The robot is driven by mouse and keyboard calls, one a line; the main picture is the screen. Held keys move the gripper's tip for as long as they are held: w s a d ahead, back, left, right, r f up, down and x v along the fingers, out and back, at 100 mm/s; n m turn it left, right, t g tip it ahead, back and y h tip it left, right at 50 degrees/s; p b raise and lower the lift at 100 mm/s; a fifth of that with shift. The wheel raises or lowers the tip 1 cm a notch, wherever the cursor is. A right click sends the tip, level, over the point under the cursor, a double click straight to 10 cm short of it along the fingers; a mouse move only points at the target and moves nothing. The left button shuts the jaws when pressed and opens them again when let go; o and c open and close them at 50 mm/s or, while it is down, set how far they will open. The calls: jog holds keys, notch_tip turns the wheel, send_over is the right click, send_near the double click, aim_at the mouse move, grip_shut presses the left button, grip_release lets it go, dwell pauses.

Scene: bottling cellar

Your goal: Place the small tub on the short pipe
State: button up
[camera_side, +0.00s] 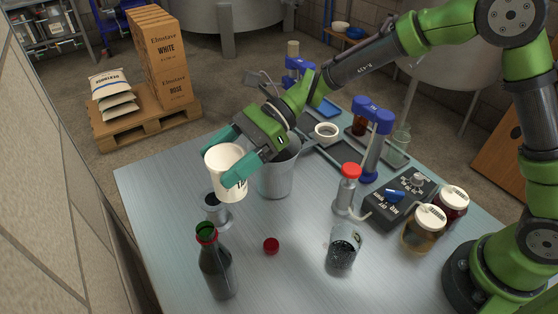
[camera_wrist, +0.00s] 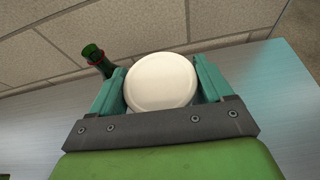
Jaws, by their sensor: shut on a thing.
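In the wrist view the tub's round pale end (camera_wrist: 161,83) sits between the fingers (camera_wrist: 158,80). The short pipe (camera_side: 217,213), a grey metal cylinder with a dark opening, stands on the table below the tub in the side view. The tub is apart from it. The pipe is not visible in the wrist view.
A red cap (camera_side: 271,245) and a glass (camera_side: 342,249) are to the right.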

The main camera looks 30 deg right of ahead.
jog(key=shift+w+a+f, duration=0.7)
jog(key=shift+w+f, duration=0.2)
jog(key=shift+f, duration=0.05)
jog(key=shift+w+a+f, duration=0.7)
jog(key=shift+w+f, duration=0.15)
jog(key=shift+f, duration=0.1)
jog(key=shift+f, duration=0.15)
jog(key=o, duration=1.3)
